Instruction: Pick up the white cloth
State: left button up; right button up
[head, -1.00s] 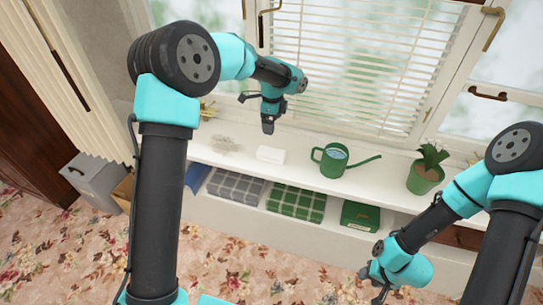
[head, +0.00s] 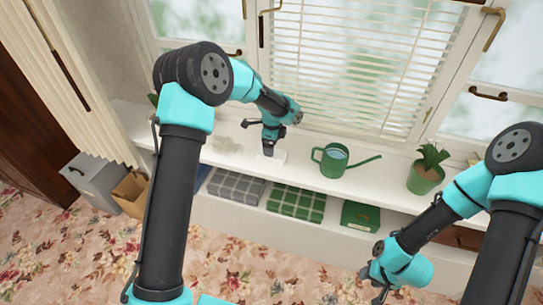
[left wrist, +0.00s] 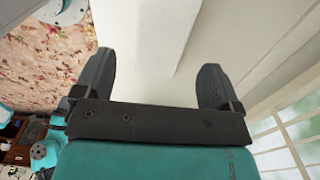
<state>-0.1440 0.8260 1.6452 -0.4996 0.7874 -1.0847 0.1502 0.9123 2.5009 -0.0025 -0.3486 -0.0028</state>
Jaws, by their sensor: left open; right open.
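The white cloth (head: 280,157) is a small, flat, folded-looking rectangle on the white window shelf, partly hidden behind my left gripper (head: 268,151) in the head view. My left gripper points down over it, and its fingers are open. In the left wrist view a pale, slightly textured slab with a straight edge, which looks like the cloth (left wrist: 140,40), lies beyond the spread fingers (left wrist: 155,85). I cannot tell whether the fingers touch it. My right gripper (head: 380,290) hangs low at the right, away from the shelf, open and empty.
A green watering can (head: 334,161) stands right of the cloth, and a potted plant (head: 424,177) farther right. A greyish patch (head: 227,145) lies on the shelf (head: 380,182) to the left. Checked fabrics (head: 297,203) and a green box (head: 360,215) sit below. Window blinds are behind.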

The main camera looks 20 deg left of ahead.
aim_at(279, 157)
pick_arm(q)
jog(key=shift+f, duration=0.1)
jog(key=shift+a+f, duration=0.2)
jog(key=shift+f, duration=2.3)
jog(key=shift+c, duration=0.3)
jog(key=c, duration=0.9)
